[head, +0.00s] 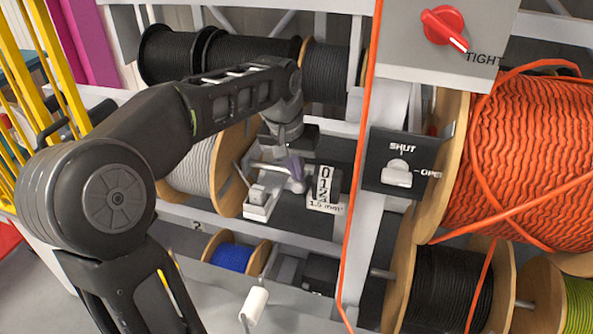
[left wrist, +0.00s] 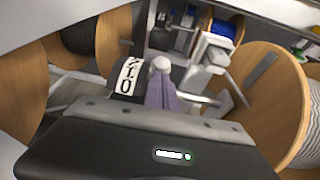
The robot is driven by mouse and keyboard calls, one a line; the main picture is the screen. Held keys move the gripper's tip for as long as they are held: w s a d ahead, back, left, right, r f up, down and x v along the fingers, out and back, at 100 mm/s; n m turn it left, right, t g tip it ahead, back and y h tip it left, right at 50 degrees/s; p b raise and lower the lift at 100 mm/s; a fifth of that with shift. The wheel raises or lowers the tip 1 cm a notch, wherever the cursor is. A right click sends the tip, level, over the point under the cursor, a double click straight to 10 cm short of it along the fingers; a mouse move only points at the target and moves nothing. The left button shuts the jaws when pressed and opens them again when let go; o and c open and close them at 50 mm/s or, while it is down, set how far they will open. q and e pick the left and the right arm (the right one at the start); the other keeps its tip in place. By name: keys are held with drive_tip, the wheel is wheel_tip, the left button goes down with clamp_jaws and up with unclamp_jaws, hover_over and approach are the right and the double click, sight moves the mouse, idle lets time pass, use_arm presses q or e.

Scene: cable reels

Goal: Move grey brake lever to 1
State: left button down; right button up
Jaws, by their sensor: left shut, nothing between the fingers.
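The grey brake lever shows as a light grey rod with a round end (head: 298,187), just left of the white number plate (head: 325,183) marked 0, 1, 2. In the left wrist view its round end (left wrist: 160,64) is beside the plate (left wrist: 128,76). I cannot tell exactly which number it stands at. My left gripper (head: 295,168) is shut and empty. Its purplish-grey fingers are right at the lever's end and partly hide it; they also show in the left wrist view (left wrist: 162,88). I cannot tell whether they touch it. My right gripper is not in view.
A wooden reel of light grey cable (head: 232,172) is close left of the lever. A SHUT/OPEN switch panel (head: 378,158) and an orange cable (head: 355,200) are to the right. A red knob (head: 443,25) marked TIGHT is above. A blue reel (head: 232,257) sits below.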

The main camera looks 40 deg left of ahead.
use_arm(q)
drive_tip(key=r+p, duration=0.4)
drive_tip(key=r, duration=0.1)
drive_tip(key=shift+a, duration=0.4)
drive_tip(key=shift+s+r+b, duration=0.25)
drive_tip(key=shift+r+b, duration=0.15)
drive_tip(key=shift+b, duration=0.2)
drive_tip(key=v, duration=0.8)
drive_tip(key=shift+s+d, duration=0.2)
drive_tip(key=shift+s, duration=0.1)
drive_tip(key=shift+f, duration=0.1)
